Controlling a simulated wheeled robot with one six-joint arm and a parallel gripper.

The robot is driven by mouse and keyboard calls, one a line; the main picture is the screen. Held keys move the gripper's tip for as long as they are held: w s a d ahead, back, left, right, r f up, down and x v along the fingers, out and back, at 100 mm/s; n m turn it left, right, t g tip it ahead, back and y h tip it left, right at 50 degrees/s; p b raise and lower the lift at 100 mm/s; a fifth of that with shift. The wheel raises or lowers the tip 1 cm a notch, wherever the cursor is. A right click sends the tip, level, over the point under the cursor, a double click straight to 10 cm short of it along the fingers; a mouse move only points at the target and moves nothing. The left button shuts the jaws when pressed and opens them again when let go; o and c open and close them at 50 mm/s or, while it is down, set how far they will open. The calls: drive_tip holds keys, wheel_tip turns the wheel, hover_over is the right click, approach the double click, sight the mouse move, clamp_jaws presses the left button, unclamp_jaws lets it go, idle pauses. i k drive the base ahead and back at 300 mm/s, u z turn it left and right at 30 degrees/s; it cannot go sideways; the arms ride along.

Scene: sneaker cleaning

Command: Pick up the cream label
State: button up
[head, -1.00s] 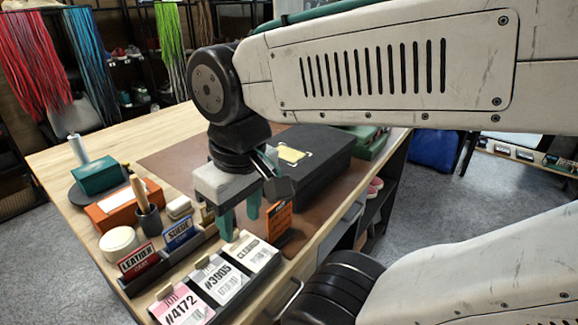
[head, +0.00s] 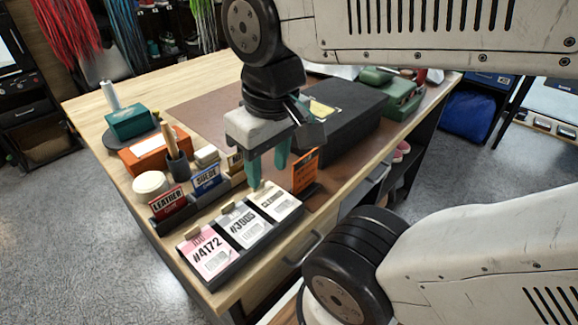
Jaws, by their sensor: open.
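The cream label (head: 276,204) lies at the right end of a dark tray (head: 240,264) at the table's front edge. It is beside a grey label marked #3905 (head: 244,226) and a pink label marked #4172 (head: 209,252). My gripper (head: 268,171) is open with green fingers pointing down. It appears above and slightly behind the cream label, with nothing visible between the fingers. The exact height of the fingertips over the tray is hard to tell.
An orange sign (head: 305,171) stands close to the right of the fingers. Leather and suede cards (head: 168,201) stand in a dark holder at left. A long black box (head: 345,125) lies behind on the brown mat (head: 200,101).

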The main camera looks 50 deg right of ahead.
sight(276, 202)
drive_tip(key=k, duration=0.5)
drive_tip(key=u, duration=2.15)
drive_tip(key=i, duration=1.85)
drive_tip(key=z, duration=3.4)
